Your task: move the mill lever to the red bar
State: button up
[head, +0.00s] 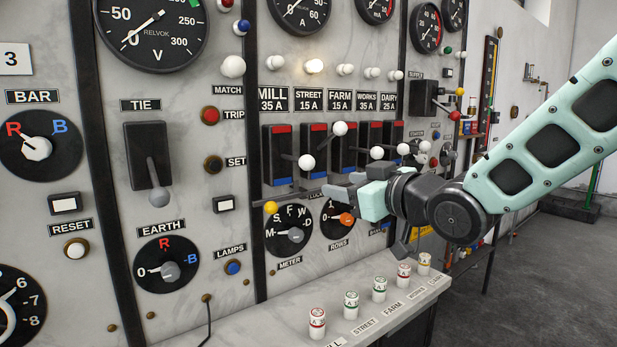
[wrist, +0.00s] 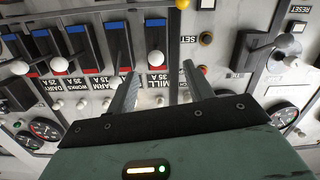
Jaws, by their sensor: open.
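The mill lever (head: 306,162) is a dark arm with a white ball knob, under the MILL 35 A label. It sticks out from its dark switch plate, its knob level between the red bar (head: 277,129) on top and the blue bar (head: 282,182) at the bottom. My gripper (head: 340,189) is open, just right of and below the knob in the head view. In the wrist view, which is upside down, the mill knob (wrist: 155,58) shows between and just beyond the two fingertips (wrist: 159,67). I cannot tell whether they touch it.
Similar levers stand close to the right, with the STREET knob (head: 340,128) and FARM knob (head: 376,153) nearest. A yellow knob (head: 270,207) and the meter dial (head: 290,231) sit below. A sloped ledge (head: 346,306) with several capped fuses juts out under the panel.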

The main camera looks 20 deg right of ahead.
aim_at(312, 163)
jog(key=shift+t, duration=0.6)
jog(key=p+x, duration=0.4)
jog(key=x, duration=0.1)
jog(key=r+p+x, duration=0.1)
jog(key=p+x, duration=0.4)
jog(key=r+p+x, duration=0.1)
jog(key=p+x, duration=0.3)
jog(key=shift+w+d+p, duration=0.25)
jog(key=shift+w+p, duration=0.1)
jog(key=shift+w, duration=0.15)
jog(key=shift+x, duration=0.8)
jog(key=shift+f, duration=0.2)
